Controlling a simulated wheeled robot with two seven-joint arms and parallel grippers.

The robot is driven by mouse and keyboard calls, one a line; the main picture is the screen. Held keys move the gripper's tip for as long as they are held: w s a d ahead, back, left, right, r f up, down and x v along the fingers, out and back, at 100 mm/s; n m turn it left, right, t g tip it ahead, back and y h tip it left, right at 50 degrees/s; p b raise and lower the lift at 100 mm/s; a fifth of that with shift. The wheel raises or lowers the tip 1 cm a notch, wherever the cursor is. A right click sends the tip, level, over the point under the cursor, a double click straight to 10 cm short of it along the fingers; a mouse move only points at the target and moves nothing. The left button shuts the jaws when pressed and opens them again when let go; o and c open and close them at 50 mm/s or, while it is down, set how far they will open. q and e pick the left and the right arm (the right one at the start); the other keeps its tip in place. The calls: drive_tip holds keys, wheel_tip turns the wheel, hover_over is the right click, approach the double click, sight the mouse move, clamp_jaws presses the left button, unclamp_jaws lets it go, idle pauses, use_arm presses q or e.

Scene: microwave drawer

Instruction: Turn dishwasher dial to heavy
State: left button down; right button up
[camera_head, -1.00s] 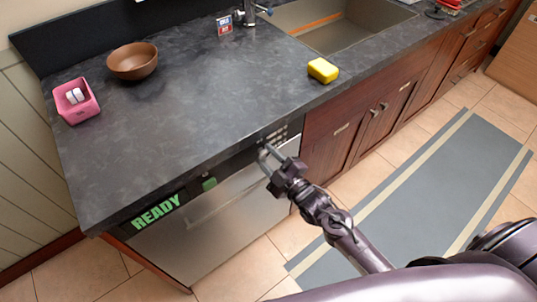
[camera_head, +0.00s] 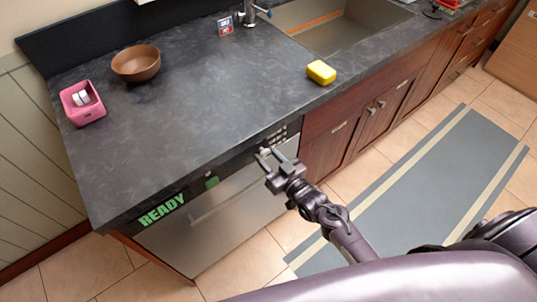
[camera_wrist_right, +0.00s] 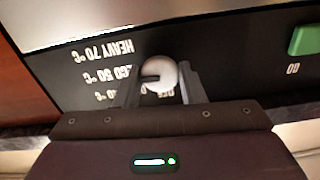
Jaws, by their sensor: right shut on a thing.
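The dishwasher (camera_head: 215,232) has a steel front and a black control strip under the counter. In the right wrist view, which looks upside down, its round white dial (camera_wrist_right: 160,74) sits between the two fingers of my right gripper (camera_wrist_right: 158,84), which is shut on it. A dark mark on the dial points left. Upside-down labels beside it read HEAVY 70 °C (camera_wrist_right: 102,52), ECO 50 °C (camera_wrist_right: 118,74) and a third, partly hidden one. In the head view my right gripper (camera_head: 264,156) is at the control strip; the dial is too small to make out there. My left gripper is not in view.
A green button (camera_wrist_right: 306,40) and a green READY display (camera_head: 161,211) are on the same strip. The dark counter (camera_head: 190,120) overhangs it and holds a brown bowl (camera_head: 136,64), pink container (camera_head: 82,103) and yellow sponge (camera_head: 321,72). A grey mat (camera_head: 420,180) lies on the floor.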

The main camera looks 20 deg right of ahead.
drive_tip(key=m+p, duration=0.1)
drive_tip(key=m, duration=0.3)
drive_tip(key=shift+m, duration=0.3)
drive_tip(key=shift+f+m+p, duration=0.1)
drive_tip(key=shift+m+p, duration=0.6)
drive_tip(key=shift+m, duration=0.9)
drive_tip(key=o, duration=1)
drive_tip(key=v, duration=0.7)
drive_tip(key=shift+s+d+b, duration=0.15)
drive_tip(key=shift+s+b, duration=0.2)
drive_tip(key=shift+b, duration=0.05)
